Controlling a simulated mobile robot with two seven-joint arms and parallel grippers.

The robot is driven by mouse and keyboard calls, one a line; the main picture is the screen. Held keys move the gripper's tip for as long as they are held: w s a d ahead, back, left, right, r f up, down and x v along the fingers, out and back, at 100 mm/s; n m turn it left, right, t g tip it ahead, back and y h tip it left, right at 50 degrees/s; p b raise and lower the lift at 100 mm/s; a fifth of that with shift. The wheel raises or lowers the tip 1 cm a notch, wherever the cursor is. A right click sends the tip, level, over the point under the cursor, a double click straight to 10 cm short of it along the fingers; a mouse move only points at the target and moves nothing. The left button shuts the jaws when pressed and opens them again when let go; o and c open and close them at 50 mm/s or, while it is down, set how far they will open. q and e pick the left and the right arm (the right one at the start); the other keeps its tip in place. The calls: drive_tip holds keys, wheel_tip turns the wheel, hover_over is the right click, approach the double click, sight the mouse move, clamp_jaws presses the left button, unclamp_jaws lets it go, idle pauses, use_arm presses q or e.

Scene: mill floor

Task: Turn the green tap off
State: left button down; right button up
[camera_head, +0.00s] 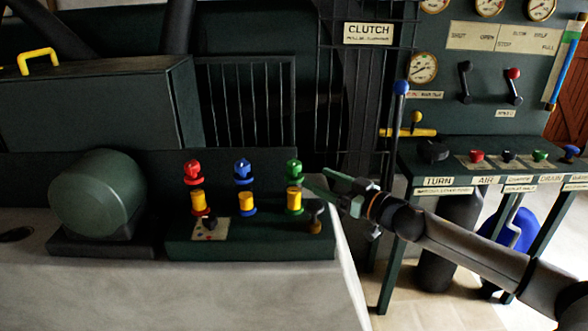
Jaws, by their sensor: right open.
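The green tap (293,168) is the right one of a row of three taps on a dark green block. It has a green top and sits above a yellow body with a green base. My right gripper (316,182) comes in from the right with its fingers pointing left. It is open and empty, with its fingertips just to the right of the green tap. I cannot tell whether a fingertip touches the tap. My left gripper is not in view.
A red tap (193,172) and a blue tap (243,171) stand left of the green one. A small dark knob (315,216) stands on the block below my gripper. A round green housing (97,193) is at the left. A labelled control bench (490,172) stands at the right.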

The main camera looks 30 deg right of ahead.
sight(300, 168)
drive_tip(key=shift+p+x, duration=0.3)
drive_tip(key=shift+x, duration=4.3)
drive_tip(key=shift+c, duration=0.2)
clamp_jaws()
